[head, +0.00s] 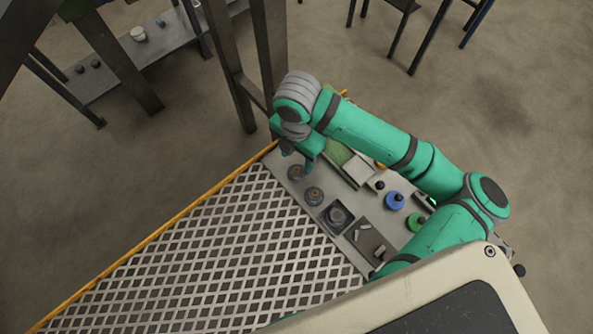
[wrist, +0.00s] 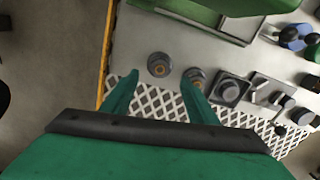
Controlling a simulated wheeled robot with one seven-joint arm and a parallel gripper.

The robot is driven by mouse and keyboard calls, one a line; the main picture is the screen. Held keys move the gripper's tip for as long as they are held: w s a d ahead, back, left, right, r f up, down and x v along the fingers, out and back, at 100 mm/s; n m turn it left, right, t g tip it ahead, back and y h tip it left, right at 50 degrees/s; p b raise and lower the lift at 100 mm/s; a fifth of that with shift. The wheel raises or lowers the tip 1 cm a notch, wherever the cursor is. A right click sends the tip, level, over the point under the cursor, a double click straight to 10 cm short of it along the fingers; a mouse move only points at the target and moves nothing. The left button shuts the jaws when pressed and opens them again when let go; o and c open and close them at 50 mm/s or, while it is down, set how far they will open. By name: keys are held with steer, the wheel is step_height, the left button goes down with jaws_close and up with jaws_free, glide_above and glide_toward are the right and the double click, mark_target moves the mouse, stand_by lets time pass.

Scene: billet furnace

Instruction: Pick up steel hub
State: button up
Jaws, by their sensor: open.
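Two similar round grey hubs with brownish centres stand on the grey work surface; I cannot tell which one the task means. The first steel hub (wrist: 159,64) lies between my fingertips in the wrist view, and it shows in the head view (head: 296,172) just below my gripper (head: 297,160). The second steel hub (wrist: 196,75) is to its right, partly hidden by my right finger; it also shows in the head view (head: 313,196). My gripper (wrist: 160,74) is open and empty, pointing down at the surface. I cannot tell its height above it.
A dark square block with a round recess (head: 337,215) sits beside the second hub. A tray of small parts (head: 369,241), blue (head: 395,201) and green (head: 415,222) round pieces and a green bin (head: 343,157) stand nearby. A metal grating (head: 210,250) adjoins the surface.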

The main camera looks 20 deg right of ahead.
mark_target(297, 169)
steer(key=shift+f, duration=3.5)
jaws_close()
